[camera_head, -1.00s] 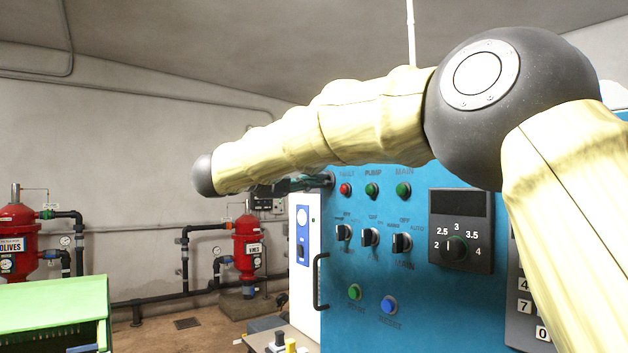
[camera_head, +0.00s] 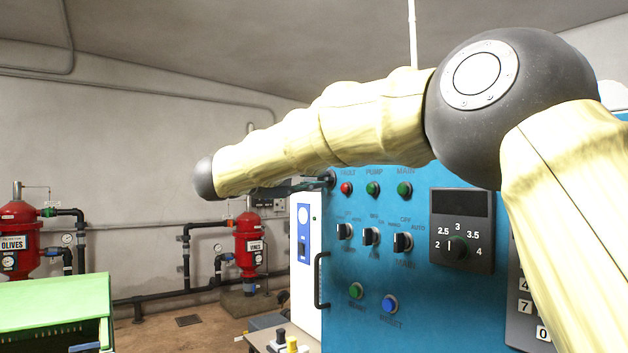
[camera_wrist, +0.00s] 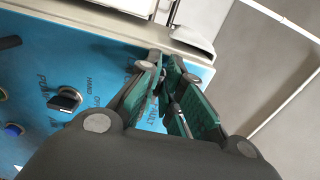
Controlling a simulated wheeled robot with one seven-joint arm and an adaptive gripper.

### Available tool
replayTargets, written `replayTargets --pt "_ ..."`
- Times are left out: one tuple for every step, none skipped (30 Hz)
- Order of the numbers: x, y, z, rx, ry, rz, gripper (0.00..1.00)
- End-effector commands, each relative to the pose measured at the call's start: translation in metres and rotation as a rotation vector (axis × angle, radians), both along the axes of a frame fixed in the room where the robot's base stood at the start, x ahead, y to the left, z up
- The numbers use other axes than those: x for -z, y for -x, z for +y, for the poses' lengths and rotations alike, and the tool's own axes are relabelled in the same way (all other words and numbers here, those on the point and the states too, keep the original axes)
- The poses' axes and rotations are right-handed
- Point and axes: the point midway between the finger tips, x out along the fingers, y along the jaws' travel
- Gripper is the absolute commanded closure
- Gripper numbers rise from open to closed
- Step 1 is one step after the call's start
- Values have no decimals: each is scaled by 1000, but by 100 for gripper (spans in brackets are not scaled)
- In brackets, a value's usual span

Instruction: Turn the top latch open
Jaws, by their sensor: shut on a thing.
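The blue control cabinet (camera_head: 375,275) stands right of centre in the head view. A small dark part, which looks like the top latch (camera_head: 329,179), sits at its upper left edge. My gripper (camera_head: 312,184) reaches this edge from the left, partly hidden under my forearm. In the wrist view my gripper (camera_wrist: 164,64) has its green-padded fingers drawn together in front of the panel, beside the FAULT label. It is shut on the latch, whose body is mostly hidden between the fingers. The latch's exact angle cannot be told.
The cabinet front carries lamps, selector switches (camera_head: 371,237), a dial (camera_head: 458,249) and a black door handle (camera_head: 318,281). A white box (camera_head: 305,245) stands close on its left. Red tanks (camera_head: 249,243) and pipes stand behind. A green bin (camera_head: 50,300) is at lower left.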

Motion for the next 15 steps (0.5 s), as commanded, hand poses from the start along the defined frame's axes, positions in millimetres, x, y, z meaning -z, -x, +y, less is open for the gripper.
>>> replayTargets --pt "-1 0 1 -3 1 -2 100" --pt "-1 0 1 -3 1 -2 100" --pt "-1 0 1 -3 1 -2 100" --pt "-1 0 1 -3 1 -2 100" --pt "-1 0 1 -3 1 -2 100" --pt "-1 0 1 -3 1 -2 100" --pt "-1 0 1 -3 1 -2 88" --pt "-1 0 1 -2 1 -2 83" --pt "-1 0 1 -2 0 -1 76" --pt "-1 0 1 -2 0 -1 71" --pt "-1 0 1 -2 0 -1 71" --pt "0 0 1 -2 0 -1 71" --pt "0 0 1 -1 0 -1 71" --pt "0 0 1 -1 0 -1 71" --pt "0 0 1 -1 -1 -1 71"
